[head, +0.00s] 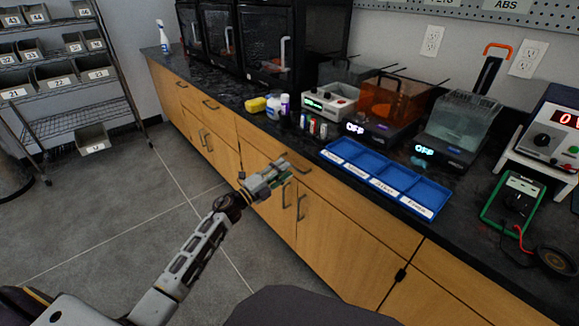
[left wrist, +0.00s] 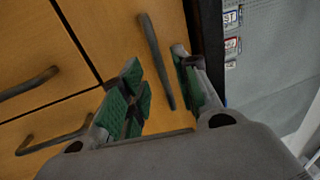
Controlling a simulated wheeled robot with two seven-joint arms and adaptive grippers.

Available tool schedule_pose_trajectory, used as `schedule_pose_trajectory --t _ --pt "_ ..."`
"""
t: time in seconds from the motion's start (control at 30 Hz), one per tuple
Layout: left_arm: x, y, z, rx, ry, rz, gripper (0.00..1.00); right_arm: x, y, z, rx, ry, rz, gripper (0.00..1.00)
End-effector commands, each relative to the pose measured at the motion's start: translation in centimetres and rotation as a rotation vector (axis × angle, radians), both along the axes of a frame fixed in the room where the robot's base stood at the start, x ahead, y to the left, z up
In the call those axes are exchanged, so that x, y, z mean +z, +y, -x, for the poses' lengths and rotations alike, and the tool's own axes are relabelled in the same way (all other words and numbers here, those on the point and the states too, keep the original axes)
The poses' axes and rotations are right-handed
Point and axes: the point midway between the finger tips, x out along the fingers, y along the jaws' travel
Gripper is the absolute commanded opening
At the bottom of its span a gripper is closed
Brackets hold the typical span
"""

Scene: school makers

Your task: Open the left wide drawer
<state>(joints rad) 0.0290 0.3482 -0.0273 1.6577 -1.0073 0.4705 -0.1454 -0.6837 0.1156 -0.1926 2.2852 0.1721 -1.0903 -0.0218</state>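A wide wooden drawer front (head: 345,195) sits shut under the dark countertop, with a dark bar handle (head: 303,168). My left gripper (head: 283,171) is in front of this drawer, at its handle. In the left wrist view the same bar handle (left wrist: 157,60) lies between the two green-padded fingers of my left gripper (left wrist: 158,62). The fingers are spread, with a gap to the bar on the left side; whether the right finger touches it I cannot tell. My right gripper is not in view.
Below the drawer are cupboard doors with two upright handles (head: 301,207). Another drawer (head: 205,110) is to the left. The countertop holds a blue divided tray (head: 425,205), bottles and machines. A wire shelf (head: 75,120) stands at the far left; grey floor (head: 110,215) is clear.

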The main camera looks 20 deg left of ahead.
Motion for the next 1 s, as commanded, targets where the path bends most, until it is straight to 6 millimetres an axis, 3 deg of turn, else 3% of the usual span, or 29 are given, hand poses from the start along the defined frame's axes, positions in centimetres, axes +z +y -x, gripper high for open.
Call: schedule_pose_trajectory --t 0.4,0.87,1.0 --pt "0.6 -1.5 -2.7 0.0 -0.001 0.0 0.31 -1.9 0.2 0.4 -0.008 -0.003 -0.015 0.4" --pt "0.7 -1.8 -3.1 0.0 0.0 0.0 0.31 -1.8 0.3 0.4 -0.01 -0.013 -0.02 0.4" --pt "0.7 -1.8 -3.1 0.0 0.0 0.0 0.16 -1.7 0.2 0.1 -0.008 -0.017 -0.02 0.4"
